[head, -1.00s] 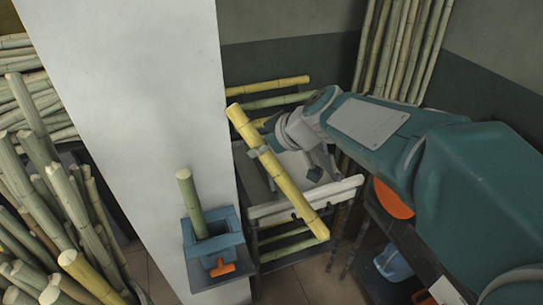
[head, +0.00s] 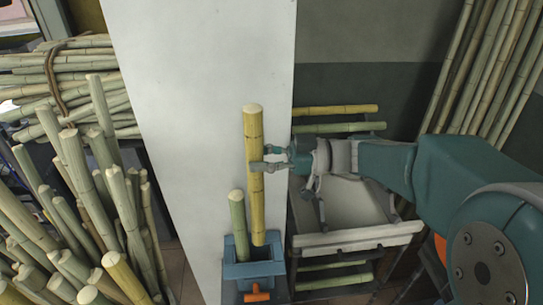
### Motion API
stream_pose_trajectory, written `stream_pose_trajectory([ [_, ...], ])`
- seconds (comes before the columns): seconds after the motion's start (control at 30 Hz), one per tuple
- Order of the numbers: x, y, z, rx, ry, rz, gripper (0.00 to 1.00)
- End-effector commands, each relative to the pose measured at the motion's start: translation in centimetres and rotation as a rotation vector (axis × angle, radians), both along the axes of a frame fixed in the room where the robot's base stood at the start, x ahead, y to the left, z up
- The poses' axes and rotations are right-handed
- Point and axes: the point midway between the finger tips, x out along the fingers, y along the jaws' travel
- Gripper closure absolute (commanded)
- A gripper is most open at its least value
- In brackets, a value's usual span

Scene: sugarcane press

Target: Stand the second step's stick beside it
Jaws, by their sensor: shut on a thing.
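My gripper (head: 268,160) is shut on a yellow stick (head: 255,200), gripping it around its middle. The yellow stick is upright, and its lower end is at the blue holder (head: 262,269). Whether its foot is inside the opening or just behind or above the rim I cannot tell. A shorter green stick (head: 238,224) stands in the same holder, just left of the yellow one. An orange handle (head: 257,293) is on the holder's front.
A white pillar (head: 195,110) rises behind the holder. A rack (head: 355,238) with sticks stands to the right. Many green sticks (head: 85,190) lean at the left, and a bundle (head: 60,80) lies behind them. Tall canes (head: 490,70) stand at the right wall.

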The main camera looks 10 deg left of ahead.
Motion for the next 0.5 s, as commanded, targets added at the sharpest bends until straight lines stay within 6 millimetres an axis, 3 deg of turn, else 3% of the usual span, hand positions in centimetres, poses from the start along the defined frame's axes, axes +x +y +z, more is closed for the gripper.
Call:
stream_pose_trajectory([
  [0.5, 0.1, 0.0, -2.8, -0.002, 0.003, -0.001, 1.00],
])
